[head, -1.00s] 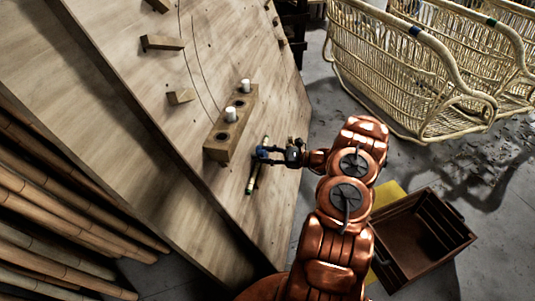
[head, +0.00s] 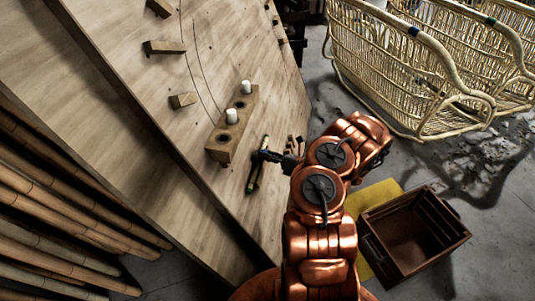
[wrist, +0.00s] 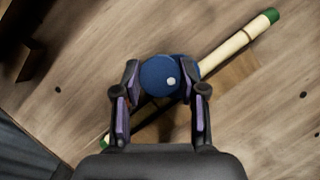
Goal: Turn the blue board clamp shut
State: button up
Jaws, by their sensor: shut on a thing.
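A pale cane rod (wrist: 228,48) with green ends runs diagonally beneath the blue head, low over the wooden board (wrist: 75,85). In the head view my gripper (head: 264,156) is at the rod near the board's right edge. The blue head is mostly hidden there.
A wooden block (head: 228,135) with white pegs stands left of my gripper. Smaller blocks (head: 164,47) lie further up the board. An empty brown crate (head: 414,240) is on the floor at right, below rattan frames (head: 405,75). Bamboo poles (head: 75,215) lie at left.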

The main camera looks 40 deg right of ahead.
jog(key=m+h, duration=0.1)
jog(key=m, duration=0.2)
jog(key=m+h+p, duration=0.1)
jog(key=m, duration=0.1)
jog(key=shift+a+r+m+p, duration=0.2)
jog(key=shift+m+p, duration=0.1)
jog(key=shift+m, duration=0.1)
jog(key=shift+f+m+g+h+p, duration=0.1)
jog(key=shift+m+g+h+p, duration=0.25)
jog(key=shift+m+h, duration=0.35)
jog(key=shift+d+f+m, duration=0.1)
jog(key=shift+m, duration=0.2)
jog(key=o, duration=1.1)
jog(key=shift+o, duration=0.2)
jog(key=v, duration=1.2)
jog(key=shift+d, duration=0.1)
